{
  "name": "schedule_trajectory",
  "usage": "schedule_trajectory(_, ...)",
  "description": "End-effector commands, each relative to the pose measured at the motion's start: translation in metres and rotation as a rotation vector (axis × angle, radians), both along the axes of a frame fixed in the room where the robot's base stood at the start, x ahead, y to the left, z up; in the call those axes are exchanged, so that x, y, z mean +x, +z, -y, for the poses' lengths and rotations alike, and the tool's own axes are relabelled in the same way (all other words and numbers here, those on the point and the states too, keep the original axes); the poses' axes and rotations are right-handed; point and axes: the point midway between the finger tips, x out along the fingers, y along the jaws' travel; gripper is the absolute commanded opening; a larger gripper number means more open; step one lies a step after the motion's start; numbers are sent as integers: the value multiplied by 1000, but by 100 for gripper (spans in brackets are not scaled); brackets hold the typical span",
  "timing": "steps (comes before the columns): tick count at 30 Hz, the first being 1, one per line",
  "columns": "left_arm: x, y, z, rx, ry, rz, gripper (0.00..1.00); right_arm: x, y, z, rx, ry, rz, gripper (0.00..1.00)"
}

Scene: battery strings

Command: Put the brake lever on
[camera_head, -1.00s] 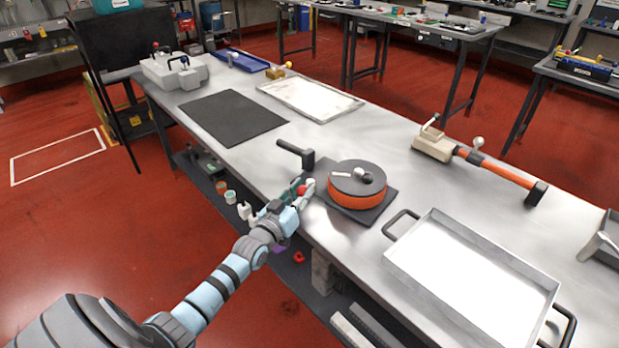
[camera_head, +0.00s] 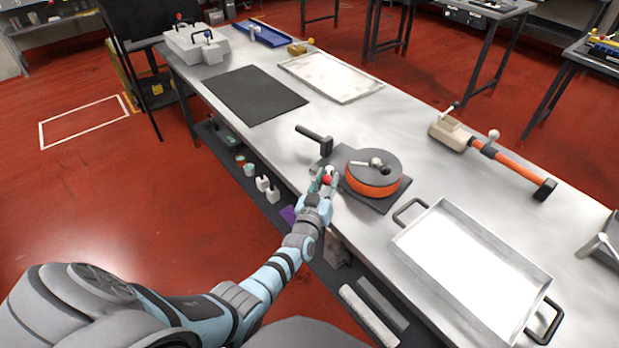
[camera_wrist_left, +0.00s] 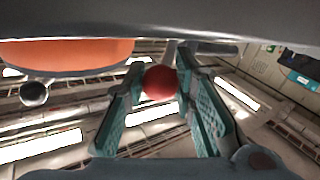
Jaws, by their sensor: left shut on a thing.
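My left gripper (camera_head: 325,180) is at the near edge of the bench, just left of an orange drum (camera_head: 370,185) with a grey top. Its fingers are closed around a red ball knob (camera_wrist_left: 160,82), which also shows in the head view. A grey rod (camera_wrist_left: 171,52) runs from behind the knob; I take this to be the brake lever, but most of it is hidden. The drum shows in the left wrist view (camera_wrist_left: 70,54) at the upper left. A pale lever and dark knob lie on the drum's top. My right gripper is not in view.
The drum stands on a dark plate (camera_head: 388,204). A black T-shaped tool (camera_head: 317,139) lies behind it. A tray with handles (camera_head: 408,240) is at the right. A long orange-handled tool (camera_head: 515,175), a black mat (camera_head: 255,95) and a white tray (camera_head: 330,75) lie farther back.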

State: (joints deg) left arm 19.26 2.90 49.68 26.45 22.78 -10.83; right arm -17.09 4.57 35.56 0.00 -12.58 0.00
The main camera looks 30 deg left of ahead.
Motion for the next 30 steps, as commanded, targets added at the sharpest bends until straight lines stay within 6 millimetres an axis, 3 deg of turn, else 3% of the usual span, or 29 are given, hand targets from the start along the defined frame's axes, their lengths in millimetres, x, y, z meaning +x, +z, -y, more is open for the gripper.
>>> schedule_trajectory(6,0,-2,1,-1,-2,-5,0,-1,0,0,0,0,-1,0)
schedule_trajectory(7,0,-2,1,-1,-2,-5,26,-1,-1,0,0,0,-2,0)
schedule_trajectory(11,-1,-1,-1,-1,1,-3,46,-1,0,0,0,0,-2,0)
schedule_trajectory(22,-7,-1,-1,-1,2,-1,46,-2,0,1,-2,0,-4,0)
schedule_trajectory(26,-30,-2,3,-2,2,-2,46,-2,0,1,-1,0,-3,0)
schedule_trajectory(30,-70,-2,11,-3,0,-4,46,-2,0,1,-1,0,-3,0)
